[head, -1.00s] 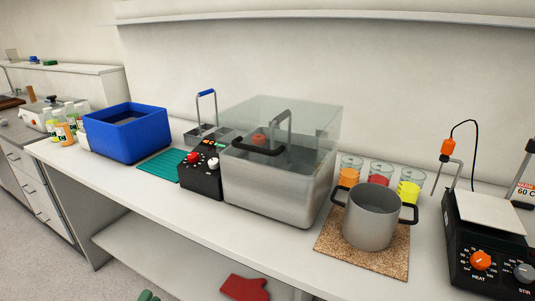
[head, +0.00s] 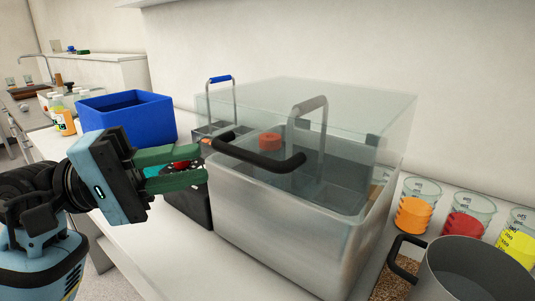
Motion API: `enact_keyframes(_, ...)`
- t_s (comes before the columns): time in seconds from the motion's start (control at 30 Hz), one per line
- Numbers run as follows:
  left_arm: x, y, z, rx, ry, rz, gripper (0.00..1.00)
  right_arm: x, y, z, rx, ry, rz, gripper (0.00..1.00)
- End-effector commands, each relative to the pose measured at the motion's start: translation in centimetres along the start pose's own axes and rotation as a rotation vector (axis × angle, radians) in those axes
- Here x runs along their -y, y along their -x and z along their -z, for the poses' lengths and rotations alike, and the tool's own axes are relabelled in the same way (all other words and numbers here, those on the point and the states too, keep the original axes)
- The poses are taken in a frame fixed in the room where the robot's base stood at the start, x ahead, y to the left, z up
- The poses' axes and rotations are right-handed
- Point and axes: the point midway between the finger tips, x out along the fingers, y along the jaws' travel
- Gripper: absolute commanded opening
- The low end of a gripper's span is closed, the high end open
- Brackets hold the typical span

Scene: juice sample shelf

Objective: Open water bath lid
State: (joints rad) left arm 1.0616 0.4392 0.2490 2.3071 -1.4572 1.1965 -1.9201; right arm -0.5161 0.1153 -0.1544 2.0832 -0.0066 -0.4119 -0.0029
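The water bath (head: 290,236) is a large grey metal tank in the middle of the head view. Its clear lid (head: 370,105) is down on it. A black bar handle (head: 255,158) stands out from the lid's front. My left gripper (head: 203,163), with green fingers, is at the left end of this handle. Its fingers are apart with a gap between them and hold nothing. The upper fingertip is close to the handle's end; I cannot tell whether they touch. My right gripper is not in view.
A black control box (head: 188,205) is left of the bath, partly behind my gripper. A blue bin (head: 130,115) and a rack with a blue-topped handle (head: 221,80) stand behind. Beakers (head: 414,207) and a grey pot (head: 470,275) are close on the right.

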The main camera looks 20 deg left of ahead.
Motion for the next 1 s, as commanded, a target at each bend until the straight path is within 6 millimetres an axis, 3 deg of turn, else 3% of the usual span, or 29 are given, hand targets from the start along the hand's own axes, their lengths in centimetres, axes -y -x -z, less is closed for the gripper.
enact_keyframes(0.33,-0.2,-0.6,0.1,-0.006,-0.043,0.012,0.22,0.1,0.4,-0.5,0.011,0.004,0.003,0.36)
enact_keyframes(0.7,-0.3,-5.8,0.0,-0.005,-0.040,0.010,0.22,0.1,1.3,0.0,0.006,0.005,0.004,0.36)
enact_keyframes(1.0,-0.1,-7.7,0.1,-0.008,-0.040,0.012,0.22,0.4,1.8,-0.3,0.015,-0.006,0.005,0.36)
